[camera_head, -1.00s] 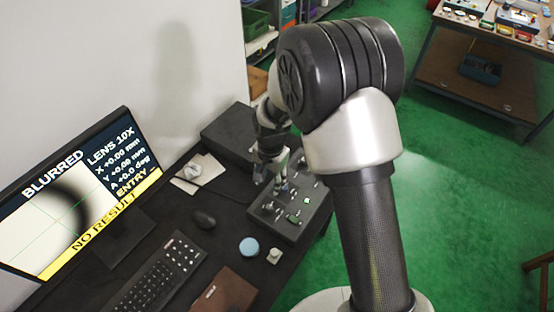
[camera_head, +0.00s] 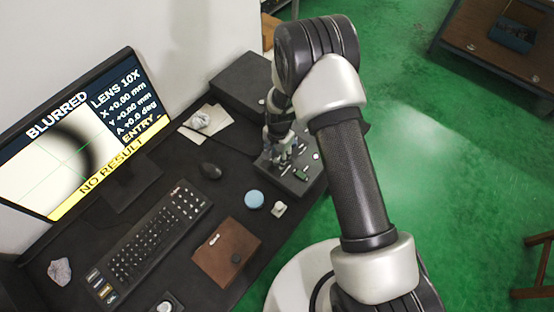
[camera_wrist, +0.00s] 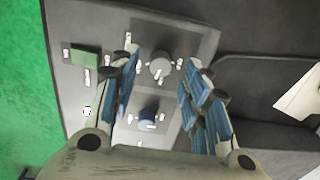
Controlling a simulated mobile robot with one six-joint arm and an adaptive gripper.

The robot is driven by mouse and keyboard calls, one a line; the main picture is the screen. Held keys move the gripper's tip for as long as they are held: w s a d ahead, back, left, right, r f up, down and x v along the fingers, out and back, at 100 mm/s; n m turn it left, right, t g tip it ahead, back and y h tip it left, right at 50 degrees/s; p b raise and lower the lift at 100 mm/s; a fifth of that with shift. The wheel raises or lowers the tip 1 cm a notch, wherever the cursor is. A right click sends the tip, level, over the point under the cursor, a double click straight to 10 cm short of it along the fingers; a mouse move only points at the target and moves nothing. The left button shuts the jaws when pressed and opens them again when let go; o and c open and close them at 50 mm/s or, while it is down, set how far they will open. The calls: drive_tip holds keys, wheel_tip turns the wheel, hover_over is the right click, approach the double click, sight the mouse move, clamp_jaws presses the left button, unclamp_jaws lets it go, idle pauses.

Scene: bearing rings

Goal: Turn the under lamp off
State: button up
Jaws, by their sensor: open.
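The control panel (camera_head: 311,184) is a dark grey box at the right edge of the desk, and it fills much of the wrist view (camera_wrist: 208,40). It carries a green square (camera_wrist: 85,62), a grey knob (camera_wrist: 159,68), a blue knob (camera_wrist: 148,117) and several small white labels, too small to read. I cannot tell which control is the under lamp's. My gripper (camera_head: 284,158) is over the panel. In the wrist view its blue-padded fingers (camera_wrist: 162,76) are apart, with both knobs showing between them. The left finger hides part of the panel. I see no contact.
A monitor (camera_head: 75,135) reads BLURRED and NO RESULT. A dark box (camera_head: 243,82) stands behind the panel.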

sight(277, 162)
drive_tip(key=shift+f, duration=1.3)
drive_tip(key=shift+c, duration=0.4)
clamp_jaws()
